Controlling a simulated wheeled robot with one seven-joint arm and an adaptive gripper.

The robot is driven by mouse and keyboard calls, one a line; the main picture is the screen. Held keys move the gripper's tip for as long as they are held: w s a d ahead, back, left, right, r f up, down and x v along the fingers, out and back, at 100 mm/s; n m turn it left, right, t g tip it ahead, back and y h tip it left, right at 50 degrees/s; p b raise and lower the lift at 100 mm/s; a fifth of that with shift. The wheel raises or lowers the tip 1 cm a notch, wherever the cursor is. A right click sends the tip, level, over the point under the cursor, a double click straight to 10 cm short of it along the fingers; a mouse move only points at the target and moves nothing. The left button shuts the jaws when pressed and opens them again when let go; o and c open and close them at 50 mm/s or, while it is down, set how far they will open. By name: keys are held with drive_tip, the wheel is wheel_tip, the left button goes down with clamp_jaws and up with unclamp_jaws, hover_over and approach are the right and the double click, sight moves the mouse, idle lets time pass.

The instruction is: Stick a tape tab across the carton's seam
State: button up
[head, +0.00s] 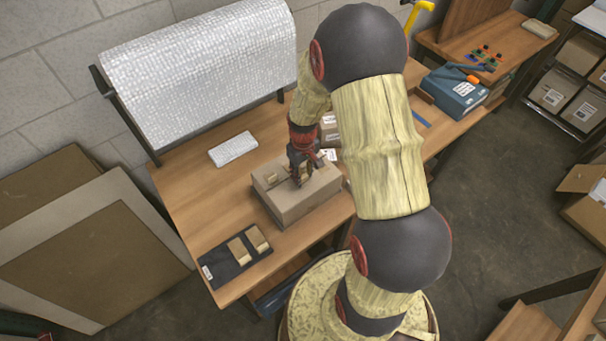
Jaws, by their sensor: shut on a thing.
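The closed brown carton (312,203) stands on the wooden workbench, left of my arm. My gripper (301,180) points down at the carton's top and is shut on a small tan tape tab (304,172), which is partly hidden by the fingers. I cannot tell whether this tab touches the carton. Another small tan piece (271,177) lies on the carton's top, left of my gripper. Two tan tabs, a left one (239,250) and a right one (257,238), lie on a dark mat (222,267) in front of the carton. The seam is hard to make out.
A large roll of bubble wrap (200,60) stands along the bench's back. A white keyboard-like object (233,149) lies behind the carton. Small boxes (329,130) stand behind my arm. A blue box (454,92) sits at the right. Bare bench (190,185) shows at the left.

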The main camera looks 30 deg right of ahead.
drive_tip(key=shift+f, duration=0.1)
drive_tip(key=o, duration=0.7)
drive_tip(key=shift+o, duration=0.7)
wheel_tip(320, 180, up, 12)
